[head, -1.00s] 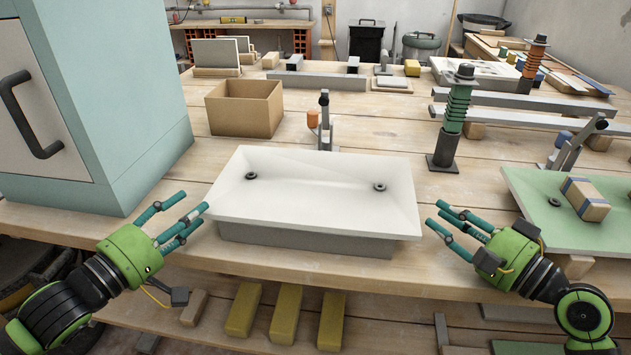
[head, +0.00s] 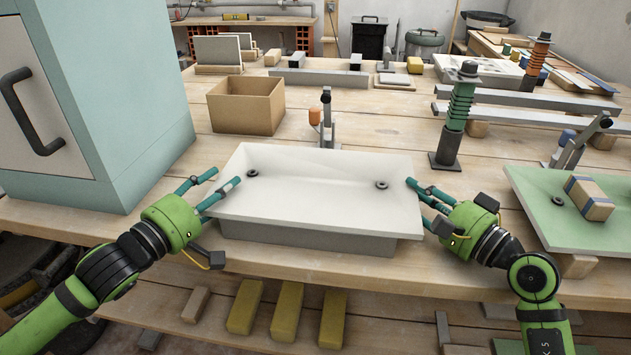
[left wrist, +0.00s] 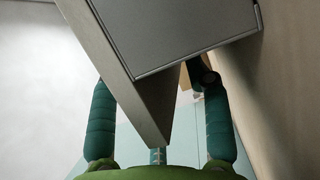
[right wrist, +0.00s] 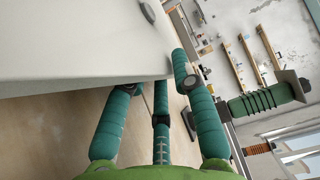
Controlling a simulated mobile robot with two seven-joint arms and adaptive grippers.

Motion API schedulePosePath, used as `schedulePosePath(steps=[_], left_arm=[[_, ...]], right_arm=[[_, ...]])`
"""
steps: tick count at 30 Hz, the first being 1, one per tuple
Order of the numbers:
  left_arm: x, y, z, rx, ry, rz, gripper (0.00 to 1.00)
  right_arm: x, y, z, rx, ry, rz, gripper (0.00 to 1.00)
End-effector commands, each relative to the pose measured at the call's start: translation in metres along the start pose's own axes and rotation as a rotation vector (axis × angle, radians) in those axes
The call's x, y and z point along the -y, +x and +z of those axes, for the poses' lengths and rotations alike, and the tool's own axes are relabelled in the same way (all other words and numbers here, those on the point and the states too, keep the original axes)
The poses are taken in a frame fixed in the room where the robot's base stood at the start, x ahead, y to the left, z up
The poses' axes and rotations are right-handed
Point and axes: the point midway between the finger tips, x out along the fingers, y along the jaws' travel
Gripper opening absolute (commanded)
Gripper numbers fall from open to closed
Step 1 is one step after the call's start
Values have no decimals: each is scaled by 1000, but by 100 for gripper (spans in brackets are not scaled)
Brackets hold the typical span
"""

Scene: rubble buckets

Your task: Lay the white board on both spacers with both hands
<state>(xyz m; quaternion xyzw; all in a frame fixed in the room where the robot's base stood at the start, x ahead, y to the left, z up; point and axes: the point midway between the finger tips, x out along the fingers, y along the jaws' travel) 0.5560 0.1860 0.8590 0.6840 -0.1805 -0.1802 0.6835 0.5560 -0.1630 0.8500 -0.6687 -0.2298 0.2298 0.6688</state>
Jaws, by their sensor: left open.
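The white board (head: 318,190), with two dark rings near its ends, lies flat on a grey block (head: 320,243) at the front of the bench. My left gripper (head: 226,178) is open at the board's left edge, one finger reaching over its corner. In the left wrist view the board (left wrist: 115,75) runs between the fingers. My right gripper (head: 414,195) is open at the right edge. In the right wrist view the board (right wrist: 75,40) lies close to its spread fingers; contact is unclear. Two small dark blocks (head: 297,60) (head: 356,62) stand far back by a grey bar; I cannot tell whether they are the spacers.
An open cardboard box (head: 245,106) and a clamp (head: 327,118) stand behind the board. A teal cabinet (head: 110,100) is at the left. A green spring post (head: 455,115) and a green board (head: 560,235) with a wrapped block (head: 588,198) are at the right.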

Motion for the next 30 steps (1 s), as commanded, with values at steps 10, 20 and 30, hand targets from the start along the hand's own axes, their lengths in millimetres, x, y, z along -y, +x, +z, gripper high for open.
schedulePosePath(steps=[10, 20, 30], left_arm=[[0, 0, 0, 0, -1, -1, 20], [-2, 0, 0, 1, 1, 3, 0], [-21, 0, 0, 1, 1, 4, 0]], right_arm=[[0, 0, 0, 0, 0, 1, 0], [2, 0, 0, 0, -1, -3, 0], [21, 0, 0, 1, -1, -3, 0]])
